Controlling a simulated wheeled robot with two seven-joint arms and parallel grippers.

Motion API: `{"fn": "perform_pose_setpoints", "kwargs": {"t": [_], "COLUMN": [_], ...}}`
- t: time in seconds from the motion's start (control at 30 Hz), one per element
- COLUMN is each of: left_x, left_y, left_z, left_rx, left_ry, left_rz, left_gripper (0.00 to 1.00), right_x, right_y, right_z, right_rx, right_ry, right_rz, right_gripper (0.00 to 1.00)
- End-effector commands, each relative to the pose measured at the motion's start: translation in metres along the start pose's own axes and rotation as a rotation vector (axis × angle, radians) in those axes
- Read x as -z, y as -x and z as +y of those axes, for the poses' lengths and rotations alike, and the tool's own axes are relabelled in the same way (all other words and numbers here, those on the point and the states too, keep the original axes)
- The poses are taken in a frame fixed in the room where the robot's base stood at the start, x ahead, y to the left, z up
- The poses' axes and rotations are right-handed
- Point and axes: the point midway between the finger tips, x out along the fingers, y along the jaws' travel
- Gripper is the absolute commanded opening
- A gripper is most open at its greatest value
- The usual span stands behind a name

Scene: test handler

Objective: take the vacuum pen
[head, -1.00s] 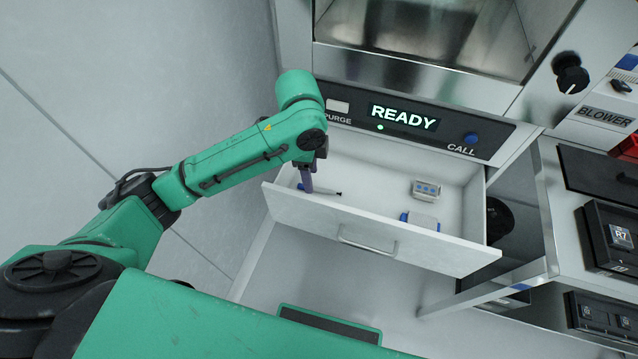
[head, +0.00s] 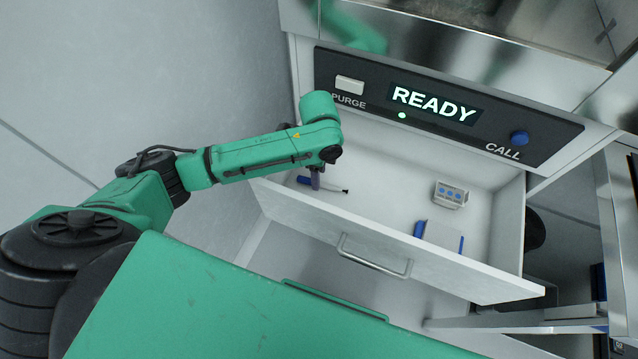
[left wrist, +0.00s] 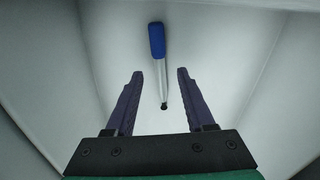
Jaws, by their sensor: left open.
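The vacuum pen lies on the floor of the open drawer (head: 376,235), toward its left end. Its blue handle (head: 303,180) and black tip show on either side of my left gripper (head: 316,183), which reaches down into the drawer and hides the middle. In the left wrist view the pen (left wrist: 157,40) has a blue handle, a pale shaft and a black tip. There my left gripper (left wrist: 160,74) is open, with the shaft in line between its two purple fingers and touching neither. My right gripper is not in view.
A small grey block with blue dots (head: 451,194) sits in the drawer's right half. Blue parts (head: 420,228) show near the front wall, partly hidden. Above the drawer is a panel with a READY display (head: 434,104). The drawer's middle floor is clear.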

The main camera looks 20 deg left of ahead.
Motion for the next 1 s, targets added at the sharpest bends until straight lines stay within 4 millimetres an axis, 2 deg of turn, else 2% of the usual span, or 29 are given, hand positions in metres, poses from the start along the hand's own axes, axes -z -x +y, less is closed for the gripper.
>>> {"fn": "perform_pose_setpoints", "kwargs": {"t": [0.03,0.13,0.37,0.5,1.0], "left_x": [-0.001,-0.001,-0.001,0.0,0.0], "left_y": [-0.012,-0.026,-0.028,-0.028,-0.028], "left_z": [0.001,0.0,0.0,0.0,0.0], "left_rx": [-0.003,0.0,0.001,0.001,0.001], "left_ry": [0.0,-0.001,-0.001,-0.001,-0.001], "left_rz": [-0.002,-0.001,-0.001,0.0,0.0], "left_gripper": [0.54,0.54,0.54,0.01,0.0], "right_x": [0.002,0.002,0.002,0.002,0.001], "right_y": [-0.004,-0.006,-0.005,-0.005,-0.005], "right_z": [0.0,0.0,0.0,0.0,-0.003], "right_rx": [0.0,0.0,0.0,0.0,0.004], "right_ry": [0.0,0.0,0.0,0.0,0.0], "right_rz": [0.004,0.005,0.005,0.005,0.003], "right_gripper": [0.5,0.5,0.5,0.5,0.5]}}
